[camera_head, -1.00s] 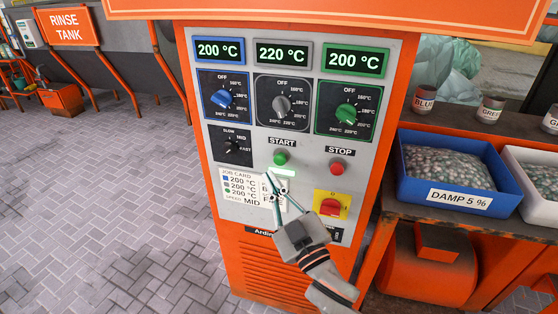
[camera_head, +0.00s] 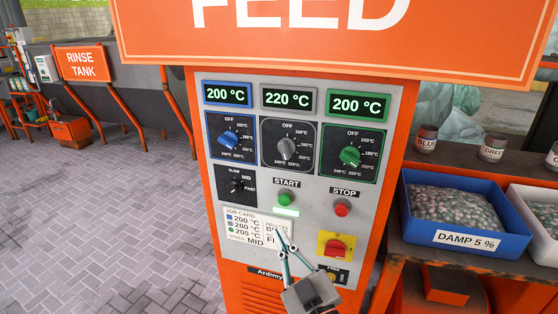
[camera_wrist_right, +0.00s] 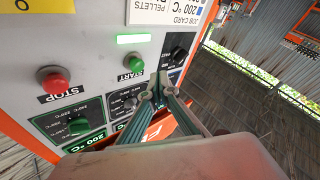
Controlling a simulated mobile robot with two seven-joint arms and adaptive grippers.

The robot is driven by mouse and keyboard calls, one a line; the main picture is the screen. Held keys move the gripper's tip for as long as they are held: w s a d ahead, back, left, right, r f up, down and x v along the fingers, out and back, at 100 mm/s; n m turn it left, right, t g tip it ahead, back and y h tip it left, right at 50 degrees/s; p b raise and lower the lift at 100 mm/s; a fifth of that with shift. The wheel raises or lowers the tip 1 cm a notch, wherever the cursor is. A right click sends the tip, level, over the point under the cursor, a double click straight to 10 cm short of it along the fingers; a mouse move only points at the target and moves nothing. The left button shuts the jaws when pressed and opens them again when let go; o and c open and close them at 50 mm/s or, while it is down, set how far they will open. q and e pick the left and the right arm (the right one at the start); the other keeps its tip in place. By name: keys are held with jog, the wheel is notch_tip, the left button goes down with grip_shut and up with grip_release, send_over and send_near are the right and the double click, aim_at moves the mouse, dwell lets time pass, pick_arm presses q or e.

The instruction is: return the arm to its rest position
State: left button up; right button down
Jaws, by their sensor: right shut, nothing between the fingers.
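My right gripper (camera_head: 281,239) is in front of the lower part of the orange control cabinet (camera_head: 203,150), below the green START button (camera_head: 285,198) and over the edge of the job card (camera_head: 245,228). Its fingers are together and hold nothing. In the right wrist view the gripper (camera_wrist_right: 153,94) points at the panel, with the red STOP button (camera_wrist_right: 53,80) and the START button (camera_wrist_right: 136,63) in sight, upside down. I cannot tell how far the fingertips are from the panel. My left gripper is not in view.
The displays (camera_head: 288,99) read 200, 220 and 200 °C. A lit green bar (camera_head: 287,212) is under START. A red-and-yellow switch (camera_head: 336,247) is close right of my gripper. A blue bin (camera_head: 411,220) marked DAMP 5 % stands on the right bench. The paved floor (camera_head: 110,220) at left is clear.

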pick_arm(q)
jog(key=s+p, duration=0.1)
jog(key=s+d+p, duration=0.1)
jog(key=p, duration=0.1)
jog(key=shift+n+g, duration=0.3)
pick_arm(e)
jog(key=s+d+f+m+g+h, duration=0.1)
jog(key=s+d+f+g, duration=0.1)
jog(key=s+d+f, duration=0.4)
jog(key=s+d+f+m+g+h, duration=0.2)
jog(key=s+d+f, duration=0.4)
jog(key=f, duration=0.8)
jog(key=s+d+f+m+g+h, duration=0.2)
jog(key=s+d+f+g, duration=0.2)
jog(key=s+f, duration=0.6)
jog(key=d, duration=0.2)
jog(key=shift+s+d, duration=0.3)
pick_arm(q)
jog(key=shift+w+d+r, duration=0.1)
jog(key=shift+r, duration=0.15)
